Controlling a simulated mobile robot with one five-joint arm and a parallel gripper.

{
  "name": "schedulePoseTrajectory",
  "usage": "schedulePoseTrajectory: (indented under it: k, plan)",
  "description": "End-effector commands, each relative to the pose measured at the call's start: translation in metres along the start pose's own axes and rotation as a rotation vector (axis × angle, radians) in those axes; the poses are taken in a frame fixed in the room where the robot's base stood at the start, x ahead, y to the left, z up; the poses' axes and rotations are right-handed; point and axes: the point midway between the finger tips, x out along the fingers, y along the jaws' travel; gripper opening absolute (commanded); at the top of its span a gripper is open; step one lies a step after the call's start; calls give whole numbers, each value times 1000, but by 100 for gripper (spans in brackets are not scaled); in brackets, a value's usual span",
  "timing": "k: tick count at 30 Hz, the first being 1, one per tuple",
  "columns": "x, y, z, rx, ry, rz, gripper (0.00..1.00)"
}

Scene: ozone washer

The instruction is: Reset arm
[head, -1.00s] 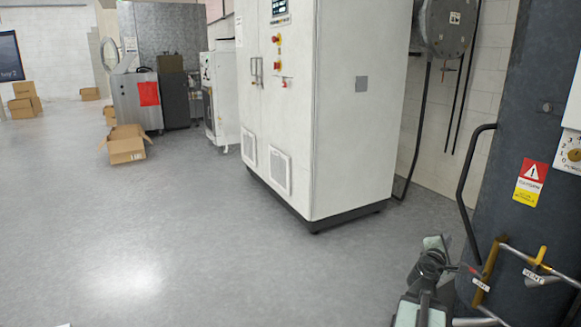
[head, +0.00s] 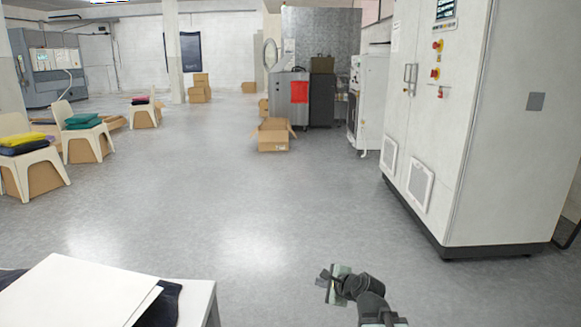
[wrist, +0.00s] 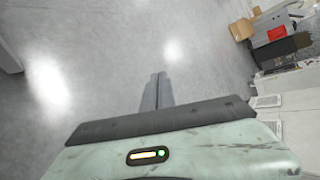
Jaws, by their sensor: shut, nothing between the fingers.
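My gripper (head: 328,284) is at the lower middle of the head view, held over open grey floor. My arm reaches up to it from the bottom edge. In the wrist view my gripper (wrist: 158,78) shows its two dark fingers together, with nothing between them and only floor behind. Nothing touches it in either view.
A tall white cabinet (head: 487,120) stands at the right. A table (head: 203,296) with a white board (head: 75,293) on it is at the lower left. Chairs with folded cloths (head: 82,121) stand at the left. An open cardboard box (head: 273,138) sits farther back. The middle floor is clear.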

Motion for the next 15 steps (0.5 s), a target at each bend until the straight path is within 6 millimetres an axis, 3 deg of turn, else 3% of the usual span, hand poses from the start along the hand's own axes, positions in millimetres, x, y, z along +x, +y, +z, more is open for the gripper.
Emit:
schedulePoseTrajectory:
  k: [1, 3, 6, 11, 15]
  plan:
    - [4, 39, 9, -252, 12, 152, 0]
    - [-5, 82, -5, -573, 24, 358, 0]
    - [-31, 122, -38, -900, 3, 609, 0]
    - [-75, 161, -70, -1253, -134, 924, 0]
    - [-95, 177, -73, -1481, -332, 1029, 0]
